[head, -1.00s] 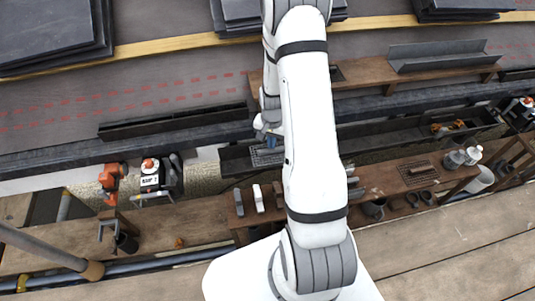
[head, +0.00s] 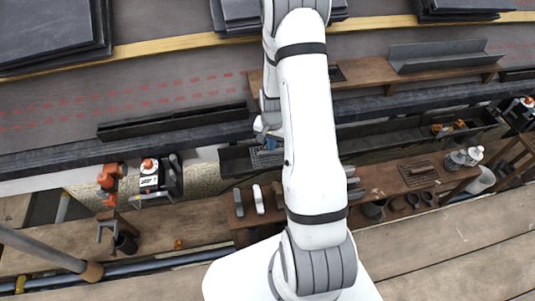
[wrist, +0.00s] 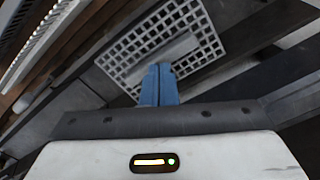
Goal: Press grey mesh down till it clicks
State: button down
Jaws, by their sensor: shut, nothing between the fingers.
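The grey mesh (wrist: 126,52) is a square grid with a plain bar across its middle, seen in the wrist view just beyond my fingertips. It lies at the dark gutter trough, partly behind my arm in the head view (head: 268,158). My gripper (wrist: 159,68) has two blue fingers closed together with nothing between them. The fingertips overlap the near part of the mesh in the wrist view; whether they touch it I cannot tell. In the head view my gripper (head: 269,142) points down over the mesh.
The black gutter (head: 235,160) runs beside the roof edge. A wooden plank shelf (head: 400,181) in front carries another dark mesh (head: 418,173), bottles (head: 473,155) and cups. An orange tool (head: 110,177) and a boxed device (head: 150,175) stand at left. Slate stacks (head: 52,35) lie on the roof.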

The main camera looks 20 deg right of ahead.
notch_tip(320, 180, up, 9)
jog(key=p, duration=0.6)
dwell(0.4)
dwell(0.4)
jog(key=s+a+r+n+p, duration=0.15)
jog(key=r+p, duration=0.25)
jog(key=r, duration=0.5)
jog(key=s+a+r+n+t+p, duration=0.1)
jog(key=s+a+r+p, duration=0.15)
jog(key=r, duration=0.75)
jog(key=s+a+r+n+p, duration=0.15)
jog(key=r+p, duration=0.25)
jog(key=r, duration=0.5)
jog(key=s+a+r+n+p, duration=0.2)
jog(key=s+r+p, duration=0.3)
jog(key=r, duration=0.5)
jog(key=s+a+r+n+t+p, duration=0.1)
jog(key=s+a+r+n+p, duration=0.1)
jog(key=s+r+p, duration=0.3)
jog(key=s+a+r, duration=0.1)
jog(key=s+r, duration=0.2)
jog(key=r, duration=0.3)
jog(key=shift+s+a+t+p, duration=0.2)
jog(key=shift+a+t+p, duration=0.1)
